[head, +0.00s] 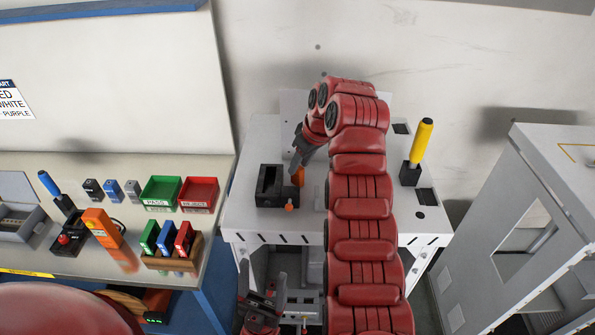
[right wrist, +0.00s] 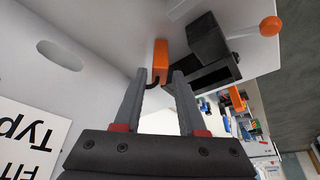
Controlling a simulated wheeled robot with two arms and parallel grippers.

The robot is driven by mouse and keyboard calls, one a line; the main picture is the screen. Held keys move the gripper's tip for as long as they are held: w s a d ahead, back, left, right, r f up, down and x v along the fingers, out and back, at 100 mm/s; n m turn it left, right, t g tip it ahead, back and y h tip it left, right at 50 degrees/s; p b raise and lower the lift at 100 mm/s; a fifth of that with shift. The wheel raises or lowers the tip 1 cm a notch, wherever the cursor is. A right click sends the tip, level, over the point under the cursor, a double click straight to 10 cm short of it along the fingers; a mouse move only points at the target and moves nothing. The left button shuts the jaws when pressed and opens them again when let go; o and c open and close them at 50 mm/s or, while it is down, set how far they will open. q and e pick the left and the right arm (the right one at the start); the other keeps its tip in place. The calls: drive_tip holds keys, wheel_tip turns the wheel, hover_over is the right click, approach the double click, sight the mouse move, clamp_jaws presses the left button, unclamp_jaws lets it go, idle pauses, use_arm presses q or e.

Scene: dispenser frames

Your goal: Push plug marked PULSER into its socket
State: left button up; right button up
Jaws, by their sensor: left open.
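The orange plug (head: 298,177) stands beside the right side of a black socket block (head: 267,200) on the white cabinet top. In the right wrist view the plug (right wrist: 160,57) appears just beyond the fingertips, with a short black cable at its near end. The black block (right wrist: 208,42) is to its right. No PULSER marking is readable. My right gripper (head: 301,155) reaches over the cabinet; its fingers (right wrist: 160,73) are apart, with nothing visible gripped. My left gripper (head: 262,298) is open and empty, low in front of the cabinet.
An orange knob (head: 289,207) sits by the block. A yellow-handled tool (head: 421,140) stands right of my arm. The left bench holds a green tray (head: 161,192), a red tray (head: 199,194) and an orange device (head: 101,227). A grey cabinet (head: 530,220) stands at right.

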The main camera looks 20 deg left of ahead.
sight(300, 168)
drive_tip(key=p+x, duration=0.3)
drive_tip(key=shift+s+d+f+p, duration=0.1)
drive_tip(key=shift+f+p, duration=0.2)
drive_tip(key=shift+f, duration=0.4)
clamp_jaws()
